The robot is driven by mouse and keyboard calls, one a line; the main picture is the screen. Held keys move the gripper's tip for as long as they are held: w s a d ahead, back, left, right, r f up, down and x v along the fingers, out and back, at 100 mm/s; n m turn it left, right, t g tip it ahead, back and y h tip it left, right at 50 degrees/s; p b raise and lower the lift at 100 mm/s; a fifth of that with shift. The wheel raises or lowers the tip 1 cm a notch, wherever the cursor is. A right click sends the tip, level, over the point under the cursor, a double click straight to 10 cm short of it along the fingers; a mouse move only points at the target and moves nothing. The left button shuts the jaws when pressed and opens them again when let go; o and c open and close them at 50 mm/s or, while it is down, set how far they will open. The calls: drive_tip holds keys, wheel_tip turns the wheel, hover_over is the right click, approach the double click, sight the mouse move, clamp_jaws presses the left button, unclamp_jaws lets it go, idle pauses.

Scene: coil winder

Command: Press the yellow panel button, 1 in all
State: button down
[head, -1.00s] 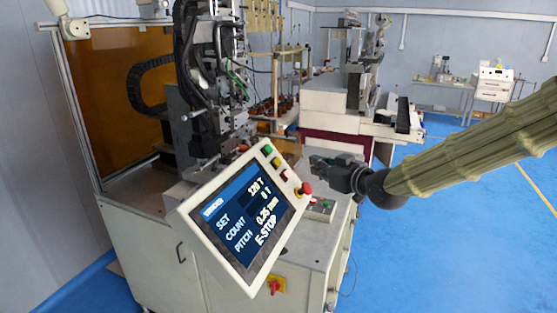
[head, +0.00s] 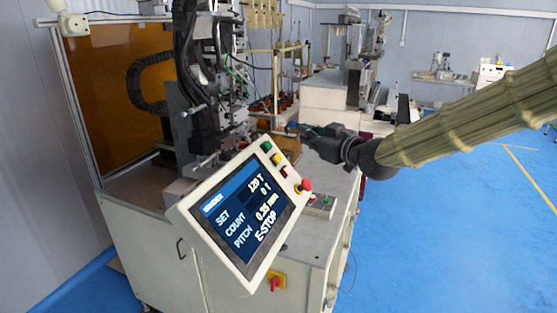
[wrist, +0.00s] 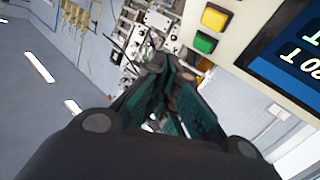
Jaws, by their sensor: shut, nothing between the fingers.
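The yellow panel button (head: 276,158) is on the right rim of the tilted control panel (head: 190,208), between a green button (head: 267,146) and a pale button (head: 285,171). In the wrist view the square yellow button (wrist: 215,17) shows at the top, just above the square green button (wrist: 204,42). My gripper (head: 291,128) is shut and empty. In the head view its tips appear above and right of the green button, apart from the panel. In the wrist view my gripper (wrist: 168,68) is below and left of both buttons.
A red mushroom button (head: 304,186) stands out at the panel's right corner. The panel screen (head: 246,213) reads E-STOP. The winding head (head: 205,90) stands behind the panel. A small button box (head: 320,204) sits on the cabinet. Blue floor at the right is open.

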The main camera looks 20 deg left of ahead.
drive_tip(key=shift+w+a+f+b, duration=0.1)
drive_tip(key=shift+a+f+b, duration=0.6)
drive_tip(key=shift+a+f, duration=0.6)
drive_tip(key=shift+w+a+f+b, duration=0.1)
drive_tip(key=shift+a+f+b, duration=0.6)
drive_tip(key=shift+a+f, duration=0.6)
drive_tip(key=shift+s+a+r, duration=0.1)
drive_tip(key=shift+a, duration=0.15)
drive_tip(key=shift+a+b, duration=0.3)
drive_tip(key=shift+a+f, duration=0.25)
drive_tip(key=shift+f, duration=0.15)
idle(0.5)
drive_tip(key=shift+d+r, duration=0.5)
drive_tip(key=shift+d, duration=0.15)
drive_tip(key=shift+d+r+p, duration=0.75)
drive_tip(key=shift+d+r, duration=0.9)
drive_tip(key=shift+d, duration=0.25)
